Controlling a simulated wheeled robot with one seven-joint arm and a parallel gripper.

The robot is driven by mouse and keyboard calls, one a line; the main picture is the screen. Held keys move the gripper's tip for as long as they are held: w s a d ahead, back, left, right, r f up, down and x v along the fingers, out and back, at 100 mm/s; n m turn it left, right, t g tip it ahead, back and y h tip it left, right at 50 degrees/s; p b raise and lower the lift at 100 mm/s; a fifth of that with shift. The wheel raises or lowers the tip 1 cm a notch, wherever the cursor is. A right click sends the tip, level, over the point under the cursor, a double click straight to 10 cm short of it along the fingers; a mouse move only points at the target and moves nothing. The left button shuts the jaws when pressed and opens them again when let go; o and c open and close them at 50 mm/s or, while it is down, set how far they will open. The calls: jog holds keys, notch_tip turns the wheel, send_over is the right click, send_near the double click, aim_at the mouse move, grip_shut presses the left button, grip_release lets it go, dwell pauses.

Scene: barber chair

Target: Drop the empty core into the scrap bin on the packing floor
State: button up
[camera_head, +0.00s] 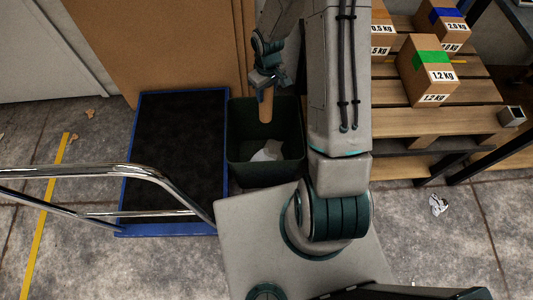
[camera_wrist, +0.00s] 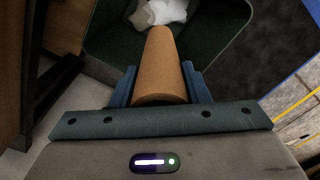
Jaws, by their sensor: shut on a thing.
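The empty core is a plain brown cardboard tube (camera_head: 266,106), held by my gripper (camera_head: 266,84) and pointing down over the scrap bin. In the wrist view the core (camera_wrist: 160,66) sits between the two blue fingers of my gripper (camera_wrist: 160,86), which are shut on it. The scrap bin (camera_head: 265,177) is a dark green, open-topped bin on the floor. Its inside wall (camera_wrist: 215,35) shows beyond the core in the wrist view. Crumpled white paper (camera_head: 268,152) lies inside the bin, also visible in the wrist view (camera_wrist: 160,12).
A blue-edged cart with a dark deck (camera_head: 178,150) and chrome handle (camera_head: 110,170) stands left of the bin. Brown cardboard sheets (camera_head: 160,45) lean behind. A wooden pallet (camera_head: 430,122) with labelled boxes (camera_head: 428,72) is at right. A crumpled scrap (camera_head: 438,205) lies on the floor.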

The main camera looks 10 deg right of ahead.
jog(key=shift+w+d+f+n+b, duration=0.1)
jog(key=shift+w+f+n+b, duration=0.1)
jog(key=shift+f+b, duration=0.6)
jog(key=shift+w+d+f+n+b, duration=0.15)
jog(key=shift+f+b, duration=0.3)
jog(key=shift+b, duration=0.6)
jog(key=shift+w+a+f+n+b, duration=0.1)
jog(key=shift+f+n+b, duration=0.15)
jog(key=shift+f+b, duration=0.55)
jog(key=shift+r, duration=0.15)
jog(key=shift+b, duration=0.35)
notch_tip(320, 180, down, 6)
jog(key=b, duration=0.4)
jog(key=shift+b, duration=0.35)
jog(key=o, duration=1.3)
jog(key=shift+s, duration=0.1)
notch_tip(320, 180, up, 14)
jog(key=p, duration=0.5)
